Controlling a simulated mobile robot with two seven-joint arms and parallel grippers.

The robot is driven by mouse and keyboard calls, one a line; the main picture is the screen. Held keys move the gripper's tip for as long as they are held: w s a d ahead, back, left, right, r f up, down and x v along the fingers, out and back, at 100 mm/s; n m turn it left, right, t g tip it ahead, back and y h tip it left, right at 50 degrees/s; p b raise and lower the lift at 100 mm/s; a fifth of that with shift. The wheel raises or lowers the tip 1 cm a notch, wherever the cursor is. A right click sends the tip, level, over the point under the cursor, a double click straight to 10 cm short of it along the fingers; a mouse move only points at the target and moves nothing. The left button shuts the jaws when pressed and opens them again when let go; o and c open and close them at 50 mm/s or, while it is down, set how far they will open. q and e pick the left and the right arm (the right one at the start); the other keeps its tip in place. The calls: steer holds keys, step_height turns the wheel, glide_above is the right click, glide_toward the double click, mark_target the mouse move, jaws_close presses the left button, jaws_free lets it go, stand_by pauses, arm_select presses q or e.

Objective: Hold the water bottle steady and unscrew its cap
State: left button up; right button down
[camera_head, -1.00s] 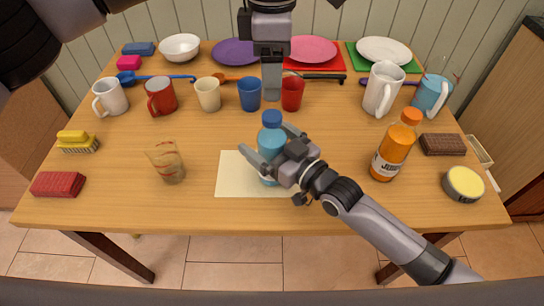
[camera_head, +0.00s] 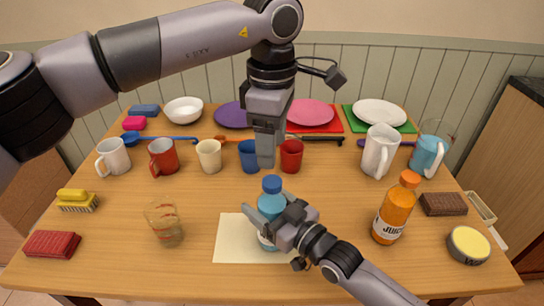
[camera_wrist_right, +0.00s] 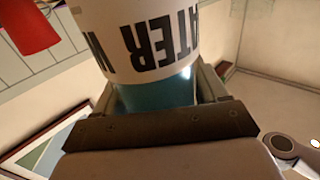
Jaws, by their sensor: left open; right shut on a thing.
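The water bottle (camera_head: 271,205) stands upright on a pale mat (camera_head: 232,240) near the table's front edge, with its dark blue cap (camera_head: 272,184) on top. My right gripper (camera_head: 267,222) is shut around the bottle's body, below the cap. In the right wrist view the bottle (camera_wrist_right: 155,100) sits between the fingers, and its white label reads "WATER". My left gripper (camera_head: 266,160) points down above and behind the bottle, apart from the cap, in front of the blue cup. Its fingers are seen edge-on; it is open and empty.
A blue cup (camera_head: 249,157) and a red cup (camera_head: 291,156) stand behind the left gripper. An orange juice bottle (camera_head: 394,212) stands to the right, a clear glass (camera_head: 165,224) to the left. Table beside the mat is clear.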

mark_target(272, 181)
arm_select(q)
steer(key=m, duration=0.9)
steer(key=shift+m, duration=0.4)
steer(key=m, duration=0.4)
steer(key=shift+m, duration=0.4)
steer(key=m, duration=0.4)
steer(key=shift+m, duration=0.3)
steer(key=shift+f, duration=4)
